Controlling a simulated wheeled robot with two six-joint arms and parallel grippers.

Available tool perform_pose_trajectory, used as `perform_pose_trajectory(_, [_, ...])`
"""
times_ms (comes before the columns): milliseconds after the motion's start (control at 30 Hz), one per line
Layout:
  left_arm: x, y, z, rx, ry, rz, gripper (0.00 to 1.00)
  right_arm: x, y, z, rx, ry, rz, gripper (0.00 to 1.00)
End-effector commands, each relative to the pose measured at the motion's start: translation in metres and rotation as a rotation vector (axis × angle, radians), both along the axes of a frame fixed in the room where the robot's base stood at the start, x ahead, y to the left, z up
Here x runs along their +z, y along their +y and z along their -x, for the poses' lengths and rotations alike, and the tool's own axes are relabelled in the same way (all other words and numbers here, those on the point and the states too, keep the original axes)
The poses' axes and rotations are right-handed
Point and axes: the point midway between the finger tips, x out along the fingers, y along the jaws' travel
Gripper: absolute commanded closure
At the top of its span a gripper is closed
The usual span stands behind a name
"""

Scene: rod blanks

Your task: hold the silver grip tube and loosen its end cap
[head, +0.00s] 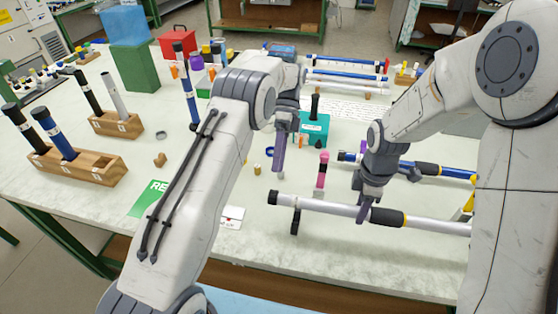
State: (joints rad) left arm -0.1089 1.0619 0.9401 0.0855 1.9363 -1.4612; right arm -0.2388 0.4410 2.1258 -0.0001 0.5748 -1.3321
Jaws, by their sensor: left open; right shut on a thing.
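The silver grip tube (330,207) lies roughly level across the front right of the table, with a dark grip band (387,217) around it. A small dark end cap (273,197) is on its left end. My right gripper (364,210) is shut on the tube just left of the dark band. My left gripper (279,155) is open and empty, above the table behind the tube's left end and apart from it. Its fingers overlap in this view. The tube's right end runs behind my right arm.
A dark stand (295,222) shows under the tube's left part. A blue tube (408,166) lies behind it, and a pink-topped tool (322,170) stands between. A teal box (313,130) is farther back. Wooden racks (95,168) hold upright tubes at left.

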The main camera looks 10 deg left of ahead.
Motion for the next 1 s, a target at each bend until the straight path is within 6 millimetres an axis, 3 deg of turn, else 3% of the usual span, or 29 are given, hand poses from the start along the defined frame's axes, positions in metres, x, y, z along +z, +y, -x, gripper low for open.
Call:
perform_pose_trajectory(167, [0.0,0.0,0.0,0.0,0.0,0.0,0.23,0.0,0.0,0.0,0.0,0.0,0.0,1.0])
perform_pose_trajectory(200, [0.0,0.0,0.0,0.0,0.0,0.0,0.23,0.0,0.0,0.0,0.0,-0.001,0.0,0.57])
perform_pose_trajectory(300, [0.0,0.0,0.0,0.0,0.0,0.0,0.23,0.0,0.0,0.0,0.0,-0.001,0.0,0.26])
perform_pose_trajectory(667, [0.0,0.0,0.0,0.0,-0.001,0.0,0.23,0.004,0.0,-0.001,0.0,-0.002,-0.001,0.26])
perform_pose_trajectory(767, [0.0,0.0,0.0,0.0,-0.001,0.0,0.23,0.015,0.0,-0.001,0.0,-0.005,-0.001,0.26])
perform_pose_trajectory(1000, [0.0,0.0,0.0,0.0,-0.001,0.0,0.23,0.066,0.0,-0.002,0.0,-0.007,-0.002,0.26])
